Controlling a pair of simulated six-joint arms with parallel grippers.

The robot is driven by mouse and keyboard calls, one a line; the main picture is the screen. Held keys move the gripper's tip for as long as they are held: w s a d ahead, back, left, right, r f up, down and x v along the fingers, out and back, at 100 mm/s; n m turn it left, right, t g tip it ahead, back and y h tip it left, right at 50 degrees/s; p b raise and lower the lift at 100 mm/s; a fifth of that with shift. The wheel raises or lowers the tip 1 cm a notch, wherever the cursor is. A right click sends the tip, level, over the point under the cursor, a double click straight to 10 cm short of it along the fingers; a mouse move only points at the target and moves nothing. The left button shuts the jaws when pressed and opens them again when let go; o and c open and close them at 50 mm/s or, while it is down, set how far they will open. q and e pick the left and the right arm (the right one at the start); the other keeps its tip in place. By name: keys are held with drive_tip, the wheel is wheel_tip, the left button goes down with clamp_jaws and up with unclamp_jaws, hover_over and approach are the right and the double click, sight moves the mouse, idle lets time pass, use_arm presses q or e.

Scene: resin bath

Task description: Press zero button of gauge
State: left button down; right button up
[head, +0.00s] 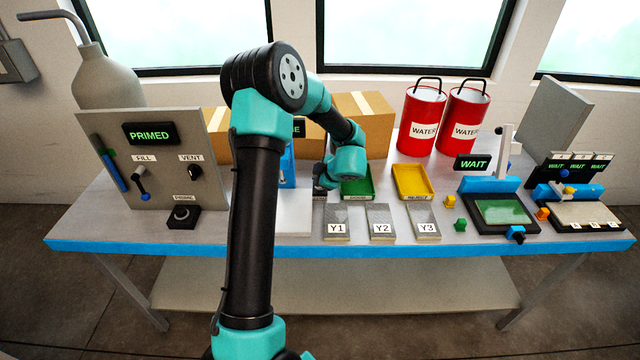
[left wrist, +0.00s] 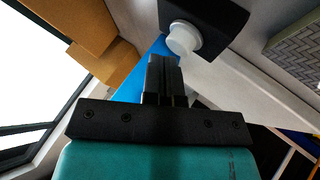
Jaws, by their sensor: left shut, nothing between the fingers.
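The gauge shows as a blue stand (head: 287,168) on a pale base (head: 293,218), mostly hidden behind my left arm in the head view. In the left wrist view a white round button (left wrist: 184,39) sticks out from a black box (left wrist: 215,22), with a blue part (left wrist: 155,55) of the stand beside it. My left gripper (head: 320,188) is shut and empty, just right of the blue stand. In the wrist view its closed fingertips (left wrist: 163,62) are close to the white button; whether they touch it I cannot tell. My right gripper is not in view.
A green tray (head: 356,186) and a yellow tray (head: 412,181) lie right of the gripper. Plates Y1 (head: 336,218), Y2 (head: 381,220) and Y3 (head: 422,218) lie in front. A grey panel (head: 165,185) stands left, and cardboard boxes (head: 374,112) stand behind.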

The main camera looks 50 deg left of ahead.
use_arm(q)
drive_tip(key=shift+f, duration=0.45)
idle(0.6)
drive_tip(key=shift+r, duration=1)
drive_tip(key=shift+r, duration=0.1)
drive_tip(key=shift+r, duration=2.4)
